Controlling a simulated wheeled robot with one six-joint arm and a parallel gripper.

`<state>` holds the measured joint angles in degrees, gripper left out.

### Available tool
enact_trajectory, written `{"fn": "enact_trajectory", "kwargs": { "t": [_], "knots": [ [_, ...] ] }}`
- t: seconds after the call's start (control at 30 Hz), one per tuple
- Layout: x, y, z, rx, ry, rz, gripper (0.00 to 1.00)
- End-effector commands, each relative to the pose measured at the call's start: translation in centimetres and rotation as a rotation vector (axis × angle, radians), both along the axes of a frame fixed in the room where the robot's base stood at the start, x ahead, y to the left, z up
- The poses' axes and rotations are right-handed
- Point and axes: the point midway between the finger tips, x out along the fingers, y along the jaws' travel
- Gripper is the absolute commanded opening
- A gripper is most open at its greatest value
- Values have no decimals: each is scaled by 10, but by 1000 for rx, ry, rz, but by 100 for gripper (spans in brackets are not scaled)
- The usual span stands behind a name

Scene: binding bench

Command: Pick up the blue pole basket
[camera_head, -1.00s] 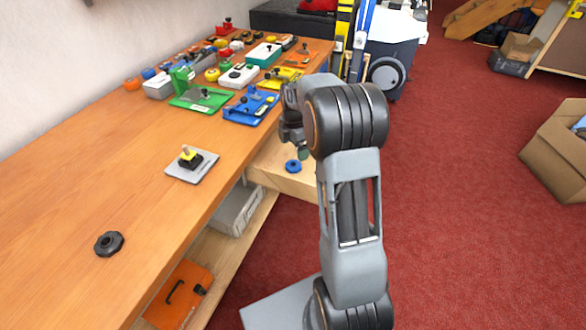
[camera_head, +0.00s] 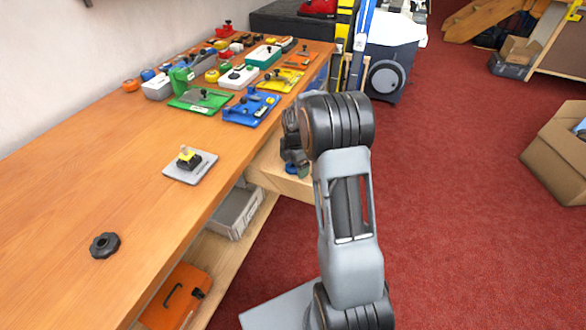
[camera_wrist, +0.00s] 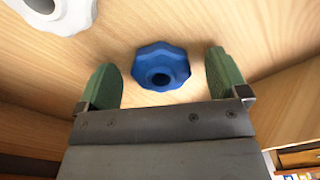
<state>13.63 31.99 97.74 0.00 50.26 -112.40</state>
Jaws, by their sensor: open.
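The blue pole basket (camera_wrist: 160,66) is a scalloped disc with a hole in its middle. It lies on a pale wooden surface, a drawer or low shelf beside the bench. In the head view a bit of the blue basket (camera_head: 290,169) shows, mostly hidden behind my gripper (camera_head: 300,170). In the wrist view my gripper (camera_wrist: 160,62) is open, with one green finger pad on each side of the basket. Gaps show between the pads and the basket. I cannot tell the exact height of the fingertips above the wood.
A whitish scalloped piece (camera_wrist: 60,12) lies near the blue basket. On the bench (camera_head: 70,200) are a black scalloped knob (camera_head: 105,245), a grey plate (camera_head: 190,165) and several coloured fixtures at the far end. A grey bin (camera_head: 236,213) and an orange case (camera_head: 178,297) sit below.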

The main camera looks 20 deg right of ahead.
Motion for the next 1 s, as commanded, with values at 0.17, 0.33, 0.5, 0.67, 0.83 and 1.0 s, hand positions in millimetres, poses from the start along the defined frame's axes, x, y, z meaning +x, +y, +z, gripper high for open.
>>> {"fn": "enact_trajectory", "kwargs": {
  "t": [0.17, 0.33, 0.5, 0.67, 0.83, 1.0],
  "knots": [
    [0, 0, 1, 0, 0, 0, 85],
    [0, 0, 1, 0, 0, 0, 68],
    [0, 0, 1, 0, 0, 0, 52],
    [0, 0, 1, 0, 0, 0, 39],
    [0, 0, 1, 0, 0, 0, 39],
    [0, 0, 7, 0, -1, 0, 39]
  ]
}}
